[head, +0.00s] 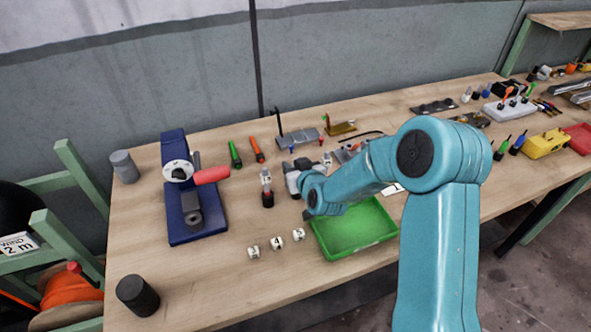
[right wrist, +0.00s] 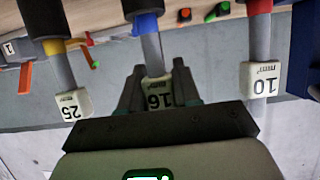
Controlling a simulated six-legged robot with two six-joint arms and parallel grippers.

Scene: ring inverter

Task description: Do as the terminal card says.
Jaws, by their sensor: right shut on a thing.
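My right gripper (head: 296,178) is low over the middle of the bench, partly hidden by my teal arm. In the right wrist view, the right gripper (right wrist: 157,88) is shut on a white block marked 16 (right wrist: 157,96), on a grey shaft with a blue collar (right wrist: 147,22). A small post with a red part (head: 267,190) stands left of the gripper. A white card (head: 393,187) shows partly behind my arm; its text is unreadable.
A blue press with a red handle (head: 211,175) stands at left. Several white numbered cubes (head: 276,243) lie in front, beside a green tray (head: 350,232). Dark cylinder (head: 138,295) is front left.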

